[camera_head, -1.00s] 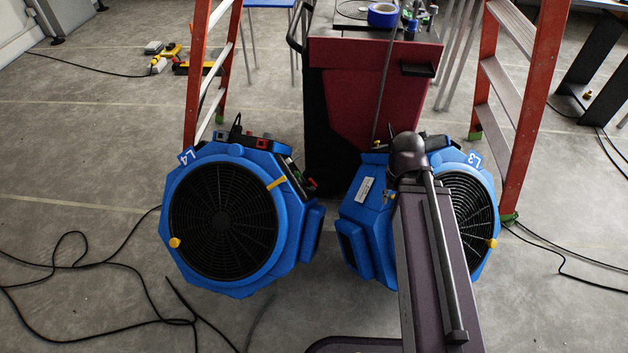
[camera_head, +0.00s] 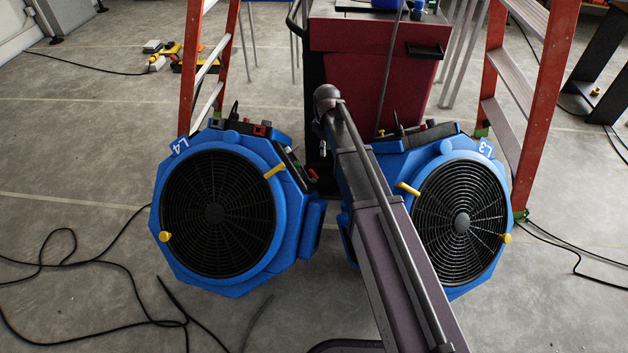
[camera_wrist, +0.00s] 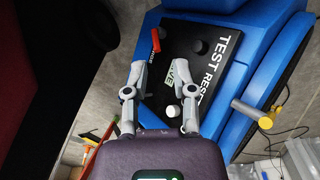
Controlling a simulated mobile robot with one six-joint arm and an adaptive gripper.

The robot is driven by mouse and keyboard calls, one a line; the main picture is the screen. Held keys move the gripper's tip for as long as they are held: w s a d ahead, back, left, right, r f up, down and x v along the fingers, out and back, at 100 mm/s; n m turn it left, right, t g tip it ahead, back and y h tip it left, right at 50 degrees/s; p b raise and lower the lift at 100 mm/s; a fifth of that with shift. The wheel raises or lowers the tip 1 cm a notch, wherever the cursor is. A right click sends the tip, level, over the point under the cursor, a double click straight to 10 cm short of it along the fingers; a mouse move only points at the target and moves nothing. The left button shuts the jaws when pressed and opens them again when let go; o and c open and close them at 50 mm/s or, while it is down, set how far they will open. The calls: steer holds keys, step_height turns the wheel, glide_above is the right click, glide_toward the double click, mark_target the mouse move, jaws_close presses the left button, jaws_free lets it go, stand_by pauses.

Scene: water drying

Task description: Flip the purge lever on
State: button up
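In the wrist view a red lever (camera_wrist: 155,40) stands up from the black panel (camera_wrist: 178,32) of a blue machine, beside small lettering too blurred to read surely. The panel also carries a white knob (camera_wrist: 171,111), dark knobs and the words TEST and RESET. My gripper (camera_wrist: 158,71) is open and empty, its fingertips apart and just below the lever in the picture. In the head view my gripper (camera_head: 323,146) is between the two blue fans, near the side panel of fan L4 (camera_head: 215,280). Whether it touches the panel cannot be told.
Fan L3 (camera_head: 440,150) stands right, partly behind my arm. A red cart (camera_head: 375,85) is behind both fans. Orange ladders stand left (camera_head: 190,75) and right (camera_head: 540,100). Black cables (camera_head: 100,260) lie on the left floor.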

mark_target(313, 172)
steer(key=w+a, duration=0.1)
steer(key=w+a+f+n, duration=0.1)
steer(key=a, duration=0.1)
steer(key=w+a+n+b, duration=0.1)
steer(key=shift+a+f, duration=0.2)
steer(key=shift+f, duration=0.1)
steer(key=shift+f, duration=0.2)
steer(key=f+b, duration=1.3)
steer(key=shift+w+d+f+b, duration=0.1)
steer(key=shift+w+f+b, duration=0.1)
steer(key=shift+b, duration=0.1)
stand_by(0.3)
stand_by(0.4)
jaws_close()
